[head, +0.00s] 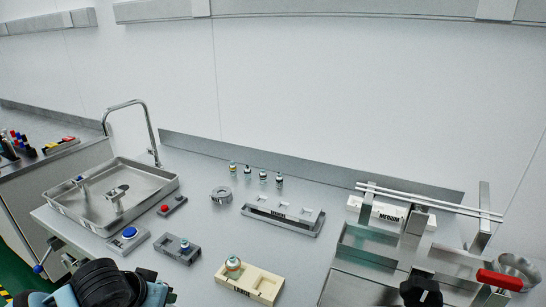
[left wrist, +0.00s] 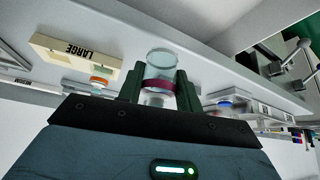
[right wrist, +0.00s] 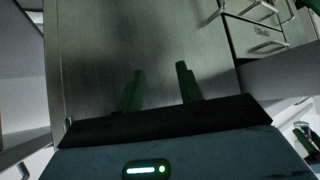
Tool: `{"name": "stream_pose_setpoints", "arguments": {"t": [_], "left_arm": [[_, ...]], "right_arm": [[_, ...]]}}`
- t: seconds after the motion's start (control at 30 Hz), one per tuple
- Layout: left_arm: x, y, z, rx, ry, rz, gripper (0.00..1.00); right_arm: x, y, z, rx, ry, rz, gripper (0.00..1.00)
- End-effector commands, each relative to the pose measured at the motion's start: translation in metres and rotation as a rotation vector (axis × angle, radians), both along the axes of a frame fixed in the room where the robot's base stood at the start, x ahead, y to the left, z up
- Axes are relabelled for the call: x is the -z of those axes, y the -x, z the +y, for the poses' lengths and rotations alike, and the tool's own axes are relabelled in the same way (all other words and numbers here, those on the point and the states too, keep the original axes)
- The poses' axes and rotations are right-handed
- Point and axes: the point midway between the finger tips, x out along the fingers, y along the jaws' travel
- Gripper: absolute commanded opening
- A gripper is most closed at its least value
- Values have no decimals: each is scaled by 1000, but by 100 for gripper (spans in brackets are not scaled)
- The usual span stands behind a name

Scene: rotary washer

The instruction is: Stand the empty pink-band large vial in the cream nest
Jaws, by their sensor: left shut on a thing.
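The clear pink-band vial (left wrist: 160,86) is between the fingers of my left gripper (left wrist: 160,80), which is shut on it; it looks empty. The cream nest (left wrist: 66,54), marked LARGE, lies beyond and to the left in the left wrist view, apart from the held vial. In the head view the cream nest (head: 262,285) is at the bottom middle, with another vial (head: 233,265) standing in its left part and bare room to the right. The held vial does not show in the head view. My right gripper (right wrist: 160,72) is open and empty.
A grey nest (head: 177,248) with a small vial and a blue-button box (head: 128,240) stand left of the cream nest. A long silver rack (head: 283,218) lies behind it. Several small vials stand at the back.

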Motion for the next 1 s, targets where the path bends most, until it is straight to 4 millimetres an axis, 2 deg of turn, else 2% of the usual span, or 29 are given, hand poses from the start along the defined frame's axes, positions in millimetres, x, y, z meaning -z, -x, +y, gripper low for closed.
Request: {"name": "stream_pose_setpoints", "arguments": {"t": [0.03,0.2,0.4,1.0], "left_arm": [[-13,-8,-13,-18,10,-8,13],[-50,-21,-38,-88,8,-10,13],[-75,-24,-53,-134,4,-9,13],[-80,-24,-54,-142,1,-8,13]], "right_arm": [[2,2,0,0,0,5,36],[4,4,1,0,-2,12,36],[5,5,1,0,-3,14,36],[5,4,2,2,-6,13,36]]}}
